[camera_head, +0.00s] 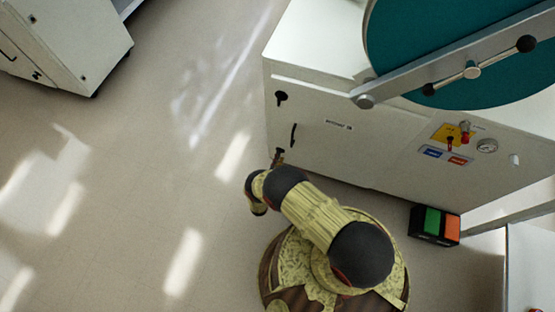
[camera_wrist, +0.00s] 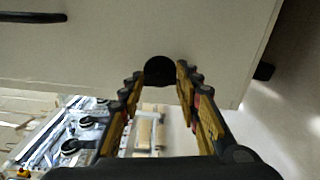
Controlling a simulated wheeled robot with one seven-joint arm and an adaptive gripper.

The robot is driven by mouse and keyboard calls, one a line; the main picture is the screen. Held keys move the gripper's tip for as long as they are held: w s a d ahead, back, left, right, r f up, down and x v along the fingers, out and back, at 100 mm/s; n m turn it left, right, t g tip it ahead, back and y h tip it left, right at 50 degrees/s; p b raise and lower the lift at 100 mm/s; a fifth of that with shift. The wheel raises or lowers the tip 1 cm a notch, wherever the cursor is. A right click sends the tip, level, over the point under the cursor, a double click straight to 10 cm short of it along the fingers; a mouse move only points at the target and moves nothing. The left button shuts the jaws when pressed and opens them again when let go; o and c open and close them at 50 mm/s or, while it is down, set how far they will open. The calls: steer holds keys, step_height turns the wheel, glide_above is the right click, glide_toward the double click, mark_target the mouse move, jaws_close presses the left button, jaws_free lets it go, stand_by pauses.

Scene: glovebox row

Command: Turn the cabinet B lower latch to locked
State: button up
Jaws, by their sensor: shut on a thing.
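The white cabinet (camera_head: 390,155) with the large teal round door (camera_head: 450,50) fills the upper right of the head view. Its small label cannot be read. A dark latch (camera_head: 281,97) sits high on its front at the left. The lower latch (camera_wrist: 160,70) is a dark rounded knob on the pale cabinet face in the wrist view. My gripper (camera_wrist: 160,74) is shut on it, one finger on each side. In the head view my gripper (camera_head: 278,157) is at the cabinet's lower left, mostly hiding the lower latch. Its turn angle cannot be told.
A dark bar handle (camera_head: 293,135) is between the two latches; it also shows in the wrist view (camera_wrist: 32,17). A green and orange box (camera_head: 435,224) lies on the floor at right. Another white cabinet (camera_head: 70,40) stands at upper left. Floor between is clear.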

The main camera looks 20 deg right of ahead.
steer(key=shift+f+m, duration=0.1)
steer(key=shift+m, duration=0.7)
steer(key=o, duration=1)
steer(key=shift+o, duration=0.8)
steer(key=v, duration=1.2)
